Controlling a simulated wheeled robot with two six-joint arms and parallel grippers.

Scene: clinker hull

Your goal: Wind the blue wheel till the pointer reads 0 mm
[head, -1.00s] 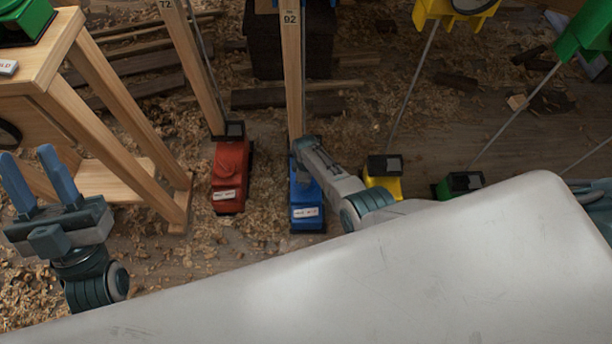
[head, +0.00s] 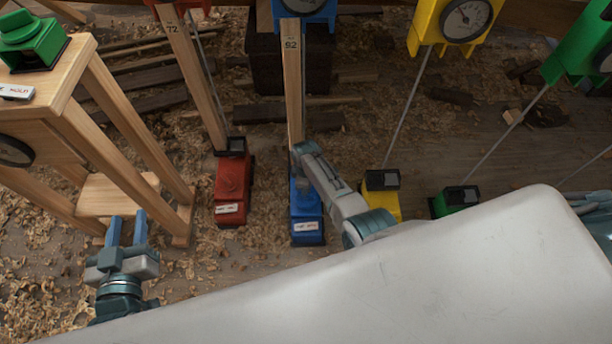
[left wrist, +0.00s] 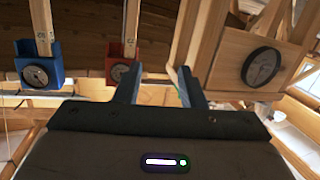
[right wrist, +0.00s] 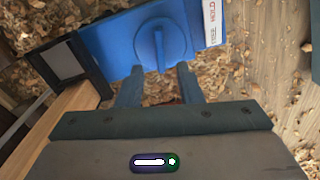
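The blue wheel (right wrist: 160,42) is a round knob with a raised grip bar on top of a blue floor box (head: 306,222). My right gripper (right wrist: 159,75) is open in the right wrist view, its fingertips apart at the near side of the wheel, the bar between them; contact cannot be told. In the head view my right arm hides these fingers. The blue gauge housing (head: 312,14) is cut off at the top. Its dial shows in the left wrist view (left wrist: 36,75), the pointer too small to read. My left gripper (head: 127,230) is open and empty.
A wooden stand (head: 85,125) with a green box (head: 32,45) is beside my left gripper. Red (head: 233,185), yellow (head: 382,200) and green (head: 458,200) floor boxes flank the blue one. Posts and thin rods rise behind them. Shavings cover the floor.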

